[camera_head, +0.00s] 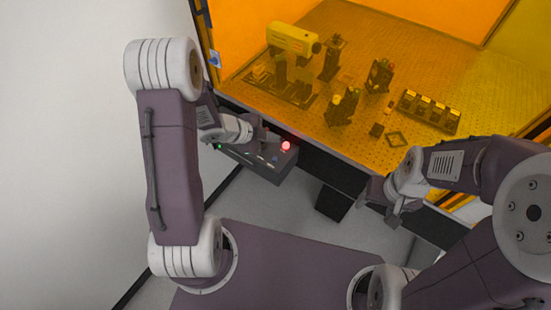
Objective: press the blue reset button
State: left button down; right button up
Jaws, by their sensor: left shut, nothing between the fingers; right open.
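A dark control box (284,165) is mounted on the front edge of the optical bench. A red lit button (286,146) shows at its right end, and a small green light (217,146) shows at its left end. I cannot clearly make out the blue reset button; my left gripper hides part of the panel. My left gripper (268,141) is shut and empty, over the box just left of the red button. Whether it touches the panel I cannot tell. My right gripper (393,217) is open and empty, in front of the bench edge, well right of the box.
Orange transparent panels enclose the perforated bench (355,160). A white wall is at left. Grey floor lies between my base and the bench.

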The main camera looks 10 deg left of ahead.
aim_at(275, 159)
pick_arm(q)
notch_tip(275, 159, down, 9)
jog(key=b, duration=0.8)
jog(key=shift+a+r, duration=0.15)
dwell(1.5)
jog(key=shift+f+b, duration=0.5)
jog(key=shift+f+b, duration=0.35)
jog(key=shift+f, duration=0.1)
dwell(0.4)
jog(key=shift+r+p, duration=0.9)
